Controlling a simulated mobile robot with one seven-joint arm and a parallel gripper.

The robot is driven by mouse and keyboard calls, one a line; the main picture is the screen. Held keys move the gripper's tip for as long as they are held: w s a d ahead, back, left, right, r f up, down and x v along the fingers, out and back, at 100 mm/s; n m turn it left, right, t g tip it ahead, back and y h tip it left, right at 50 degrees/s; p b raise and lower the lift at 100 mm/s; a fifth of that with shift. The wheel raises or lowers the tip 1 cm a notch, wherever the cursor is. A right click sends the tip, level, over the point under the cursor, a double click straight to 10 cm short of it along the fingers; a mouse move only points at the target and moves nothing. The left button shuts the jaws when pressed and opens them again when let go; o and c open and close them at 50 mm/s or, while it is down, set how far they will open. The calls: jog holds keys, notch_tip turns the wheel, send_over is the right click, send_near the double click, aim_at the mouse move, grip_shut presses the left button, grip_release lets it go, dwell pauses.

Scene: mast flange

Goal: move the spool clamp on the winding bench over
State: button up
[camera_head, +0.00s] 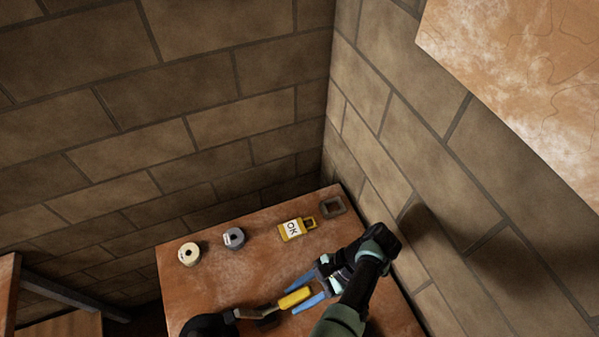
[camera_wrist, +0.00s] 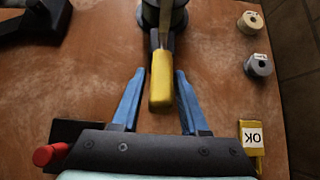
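The spool clamp shows as a lever with a yellow grip (camera_wrist: 161,80) on a dark and grey body at the top of the wrist view. In the head view, the yellow grip (camera_head: 296,298) points right from a dark rounded body at the bottom edge. My gripper (camera_wrist: 160,74) is open, its two blue fingers on either side of the yellow grip. Gaps show between grip and fingers in the wrist view, so it is not clamped. In the head view my gripper (camera_head: 290,299) is low over the winding bench (camera_head: 215,285).
A cream spool (camera_head: 189,254), a grey spool (camera_head: 234,238), a yellow tag marked OK (camera_head: 292,229) and a dark square ring (camera_head: 333,206) lie along the bench's far side. Block walls meet behind the bench. A dark object (camera_wrist: 35,22) is at the wrist view's upper left.

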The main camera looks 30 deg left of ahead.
jog(key=shift+o, duration=0.8)
jog(key=v, duration=0.7)
jog(key=shift+w+d+r, duration=0.15)
jog(key=shift+w+r, duration=0.05)
